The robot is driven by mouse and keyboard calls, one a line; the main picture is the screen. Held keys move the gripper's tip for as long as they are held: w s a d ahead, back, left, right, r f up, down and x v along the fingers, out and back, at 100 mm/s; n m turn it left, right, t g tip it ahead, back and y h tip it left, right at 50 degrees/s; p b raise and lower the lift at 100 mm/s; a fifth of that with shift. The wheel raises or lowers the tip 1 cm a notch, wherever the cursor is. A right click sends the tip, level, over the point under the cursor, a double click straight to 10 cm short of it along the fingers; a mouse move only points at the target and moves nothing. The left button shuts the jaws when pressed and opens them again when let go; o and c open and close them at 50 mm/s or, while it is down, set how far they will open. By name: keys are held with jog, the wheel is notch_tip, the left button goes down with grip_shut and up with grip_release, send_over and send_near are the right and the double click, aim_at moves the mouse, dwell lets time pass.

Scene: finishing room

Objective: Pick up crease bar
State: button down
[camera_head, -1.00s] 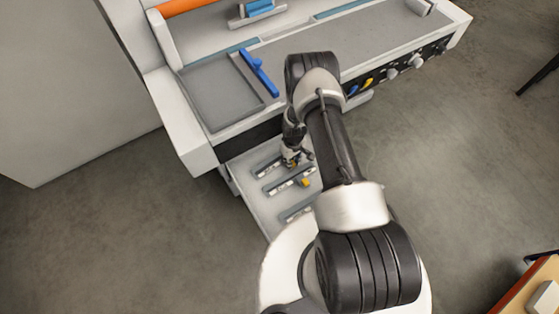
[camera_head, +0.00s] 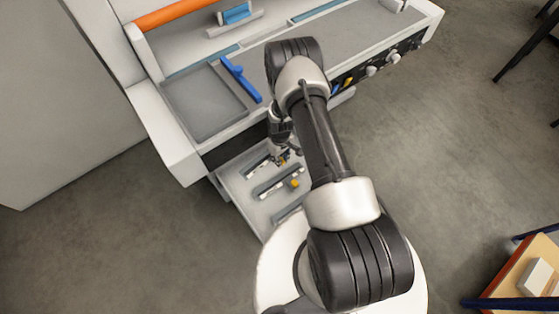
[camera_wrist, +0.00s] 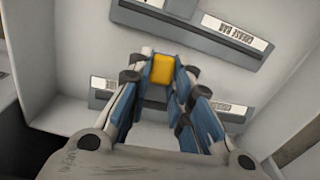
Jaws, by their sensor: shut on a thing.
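My gripper (camera_head: 282,157) is over the pulled-out drawer, below the machine's front. In the wrist view its blue-lined fingers (camera_wrist: 161,88) are closed on a small yellow block (camera_wrist: 163,69), which I take to be the crease bar's grip. The rest of the bar is hidden by the fingers, and I cannot tell whether it is clear of its slot. A slot label reading "CREASE BAR" (camera_wrist: 228,33) shows beyond the fingertips. Another slot with labels (camera_wrist: 231,108) lies partly behind the fingers.
The light drawer (camera_head: 236,188) has several long slots; a second yellow piece (camera_head: 295,183) sits at the middle one. Above it, the machine carries a grey tray (camera_head: 203,98) and a blue bar (camera_head: 241,78). A wooden table (camera_head: 517,282) stands at lower right. Open floor lies left.

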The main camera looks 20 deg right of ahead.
jog(key=shift+s+d+r+p, duration=0.1)
jog(key=shift+s+r+p, duration=0.2)
jog(key=shift+r, duration=0.35)
jog(key=shift+s+r+p, duration=0.1)
jog(key=shift+s+r, duration=0.25)
jog(key=shift+r, duration=0.25)
jog(key=s+d, duration=0.1)
jog(key=s, duration=0.5)
jog(key=s+d+p, duration=0.1)
jog(key=s, duration=0.5)
jog(key=s+d+p, duration=0.1)
jog(key=s, duration=0.5)
jog(key=shift+d+f, duration=0.1)
jog(key=shift+d, duration=0.15)
notch_tip(320, 180, up, 14)
jog(key=p, duration=0.9)
jog(key=w+a+r+b, duration=0.1)
jog(key=w+r+b, duration=0.3)
jog(key=w, duration=0.4)
jog(key=w+a+r+m+b, duration=0.1)
jog(key=w+a+r+b, duration=0.2)
jog(key=a+r, duration=0.3)
jog(key=w+a+r+m+b, duration=0.2)
jog(key=w+a+r+b, duration=0.2)
jog(key=r, duration=0.6)
jog(key=shift+w+a, duration=0.15)
jog(key=shift+a, duration=0.9)
